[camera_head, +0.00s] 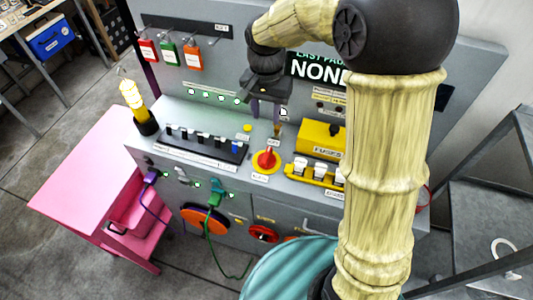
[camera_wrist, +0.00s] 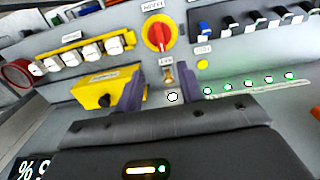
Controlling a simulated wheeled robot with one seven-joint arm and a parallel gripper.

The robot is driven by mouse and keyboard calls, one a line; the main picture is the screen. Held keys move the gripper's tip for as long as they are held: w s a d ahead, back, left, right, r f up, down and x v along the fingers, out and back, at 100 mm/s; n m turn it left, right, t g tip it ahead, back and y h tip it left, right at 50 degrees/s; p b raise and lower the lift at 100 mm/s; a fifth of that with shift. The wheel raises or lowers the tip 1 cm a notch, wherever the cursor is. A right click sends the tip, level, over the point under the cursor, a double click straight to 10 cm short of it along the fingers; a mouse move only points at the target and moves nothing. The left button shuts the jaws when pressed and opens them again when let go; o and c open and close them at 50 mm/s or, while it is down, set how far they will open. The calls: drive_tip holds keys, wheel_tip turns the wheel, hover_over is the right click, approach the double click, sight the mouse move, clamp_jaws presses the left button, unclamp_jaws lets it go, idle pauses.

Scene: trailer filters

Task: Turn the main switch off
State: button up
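The main switch looks to be the red rotary knob on a yellow disc (camera_head: 267,160) on the grey console top; its label is too small to read surely. The wrist view shows it at the top (camera_wrist: 158,33), beyond the fingertips. My gripper (camera_head: 265,114) is above the console, behind the knob and apart from it. Its two purple fingers (camera_wrist: 164,66) are spread with nothing held between them. A small brass key-like piece (camera_wrist: 168,74) shows between the fingers in the wrist view, below the knob.
A yellow fuse box (camera_head: 320,141) and a row of white-topped fuses (camera_head: 318,173) stand right of the knob. A black strip of switches (camera_head: 204,144) lies to its left. A lit yellow lamp (camera_head: 132,95) stands at the left end. My arm hides the console's right part.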

sight(267, 154)
drive_tip(key=shift+f, duration=0.1)
wheel_tip(267, 154, down, 17)
drive_tip(key=shift+f+p, duration=0.15)
drive_tip(key=shift+p, duration=0.5)
clamp_jaws()
